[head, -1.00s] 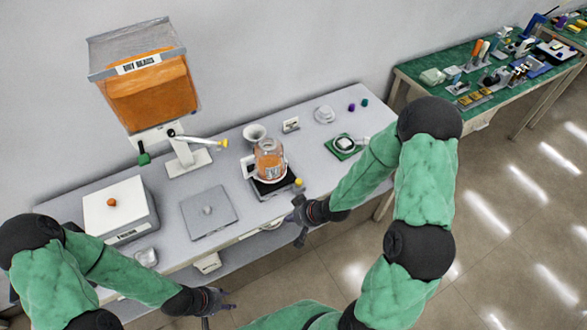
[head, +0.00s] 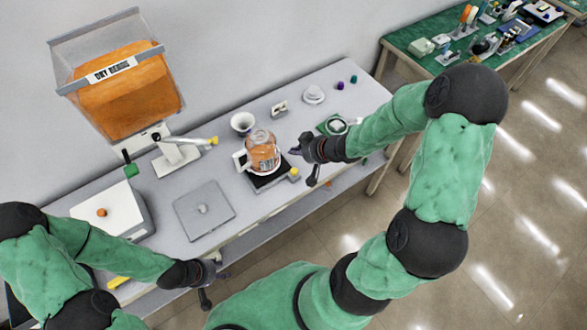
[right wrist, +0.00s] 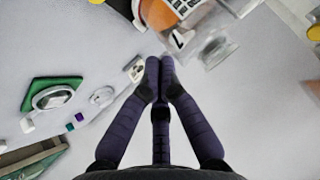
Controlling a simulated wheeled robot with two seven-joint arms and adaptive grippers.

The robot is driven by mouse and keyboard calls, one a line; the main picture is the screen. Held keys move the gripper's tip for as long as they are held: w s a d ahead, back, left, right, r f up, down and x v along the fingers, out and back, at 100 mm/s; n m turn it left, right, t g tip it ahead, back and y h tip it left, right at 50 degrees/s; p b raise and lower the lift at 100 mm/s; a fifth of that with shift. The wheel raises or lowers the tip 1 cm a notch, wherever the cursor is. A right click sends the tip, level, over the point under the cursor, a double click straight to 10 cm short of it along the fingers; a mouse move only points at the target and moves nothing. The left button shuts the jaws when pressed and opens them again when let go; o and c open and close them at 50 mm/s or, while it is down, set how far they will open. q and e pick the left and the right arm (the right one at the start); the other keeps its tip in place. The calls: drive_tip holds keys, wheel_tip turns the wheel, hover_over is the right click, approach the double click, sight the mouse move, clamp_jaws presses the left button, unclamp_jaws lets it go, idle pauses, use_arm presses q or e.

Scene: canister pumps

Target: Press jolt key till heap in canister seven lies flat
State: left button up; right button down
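The glass canister (head: 262,156) with orange contents stands on a dark jolter base (head: 270,183). The surface of its heap is too small to judge. A yellow key (head: 294,174) sits at the base's right end. My right gripper (head: 302,166) is close to the right of the key, apart from it. My left gripper (head: 213,287) looks open and empty at the table's front edge.
A hopper of orange beads (head: 125,98) with a yellow-tipped lever (head: 211,141) stands at the left. A white cup (head: 242,122) is behind the canister. A grey plate (head: 203,210), a white box (head: 108,213) and a green mat (head: 333,125) lie around.

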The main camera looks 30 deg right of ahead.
drive_tip(key=shift+f, duration=0.15)
drive_tip(key=b, duration=0.8)
hover_over(296, 172)
wheel_tip(296, 172, down, 7)
drive_tip(key=shift+r, duration=0.1)
drive_tip(key=shift+f+b, duration=0.65)
drive_tip(key=shift+f, duration=0.25)
drive_tip(key=shift+f, duration=0.1)
idle(0.3)
drive_tip(key=shift+f, duration=0.3)
